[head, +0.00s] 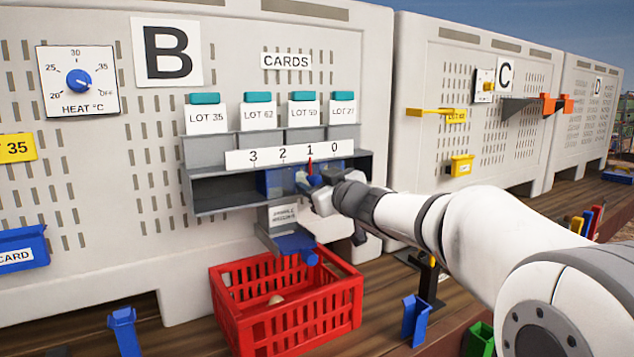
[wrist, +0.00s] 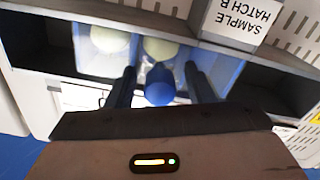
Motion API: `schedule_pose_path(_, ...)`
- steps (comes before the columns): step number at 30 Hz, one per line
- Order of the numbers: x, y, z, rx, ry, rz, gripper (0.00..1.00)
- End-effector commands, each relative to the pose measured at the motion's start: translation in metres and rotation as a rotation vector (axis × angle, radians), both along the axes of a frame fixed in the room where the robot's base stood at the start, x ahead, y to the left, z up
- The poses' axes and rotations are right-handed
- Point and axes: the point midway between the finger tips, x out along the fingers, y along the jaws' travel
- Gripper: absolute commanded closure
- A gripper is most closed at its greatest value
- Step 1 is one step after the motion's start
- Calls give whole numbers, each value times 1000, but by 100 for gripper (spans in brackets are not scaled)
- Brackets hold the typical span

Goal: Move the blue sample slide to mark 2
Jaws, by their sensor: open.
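The blue sample slide (head: 278,182) sits in the dark channel under the white number strip (head: 262,158), which reads 3, 2, 1, 0 from left to right. A red pointer (head: 310,164) stands at mark 1. In the wrist view the slide (wrist: 82,50) shows pale round things in its pockets. Its round blue knob (wrist: 160,85) faces my gripper (wrist: 158,72). The two dark fingers are open, one on each side of the knob; I cannot tell whether they touch it. In the head view my gripper (head: 318,188) partly hides the slide's right end.
The sample hatch label (head: 284,214) is below the channel, with a blue chute piece (head: 295,245) under it. A red crate (head: 235,310) holding a pale round thing stands below. Card slots with teal-topped lot cards (head: 258,112) are above. The channel left of the slide is empty.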

Motion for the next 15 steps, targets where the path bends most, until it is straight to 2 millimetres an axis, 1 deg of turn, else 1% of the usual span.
schedule_pose_path(6, 1, 0, 0, 0, 1, -1, 52)
schedule_pose_path(8, 1, 0, 0, 0, 1, -1, 56)
schedule_pose_path(15, 0, -1, 0, 0, 1, -1, 76)
